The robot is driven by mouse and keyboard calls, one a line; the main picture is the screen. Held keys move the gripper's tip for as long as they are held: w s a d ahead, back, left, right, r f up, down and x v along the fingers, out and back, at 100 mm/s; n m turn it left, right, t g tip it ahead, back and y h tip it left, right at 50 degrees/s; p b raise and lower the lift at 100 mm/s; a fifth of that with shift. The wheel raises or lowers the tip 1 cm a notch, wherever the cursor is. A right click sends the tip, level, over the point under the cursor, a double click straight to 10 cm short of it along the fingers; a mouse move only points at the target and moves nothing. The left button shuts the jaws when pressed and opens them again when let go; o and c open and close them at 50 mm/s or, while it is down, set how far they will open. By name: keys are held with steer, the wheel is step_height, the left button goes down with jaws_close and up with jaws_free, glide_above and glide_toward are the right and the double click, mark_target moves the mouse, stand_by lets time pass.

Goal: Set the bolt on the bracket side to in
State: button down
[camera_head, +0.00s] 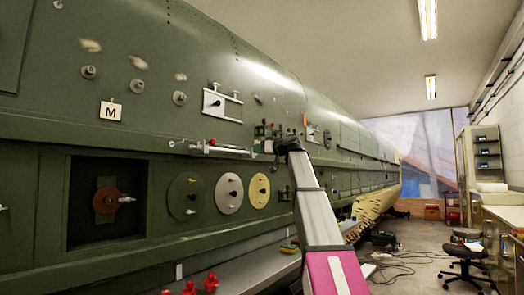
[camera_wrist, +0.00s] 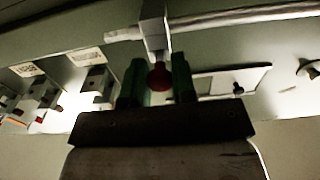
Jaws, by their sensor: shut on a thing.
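My gripper (camera_head: 287,147) is at the green fuselage side, at the end of my arm, right of the labelled switch plates in the head view. In the wrist view its two green fingers (camera_wrist: 158,82) are shut on a red knob (camera_wrist: 160,76). The knob sits at the end of a pale metal block (camera_wrist: 154,32), beside a long light rod (camera_wrist: 240,18). I take this to be the bolt's handle; the fingers and my arm hide it in the head view. Whether the bolt is in or out cannot be told.
Left of the fingers stand white plates (camera_wrist: 92,84) with labels and small red parts; right is a slotted plate (camera_wrist: 232,82). The head view shows a rail (camera_head: 210,148), a white bracket (camera_head: 222,104) and round discs (camera_head: 229,193). A stool (camera_head: 466,262) stands on the open floor at right.

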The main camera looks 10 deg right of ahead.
steer(key=shift+w, duration=0.1)
steer(key=c, duration=0.9)
jaws_free()
steer(key=shift+a, duration=0.15)
steer(key=shift+c, duration=0.2)
steer(key=v, duration=1)
steer(key=shift+s+d, duration=0.25)
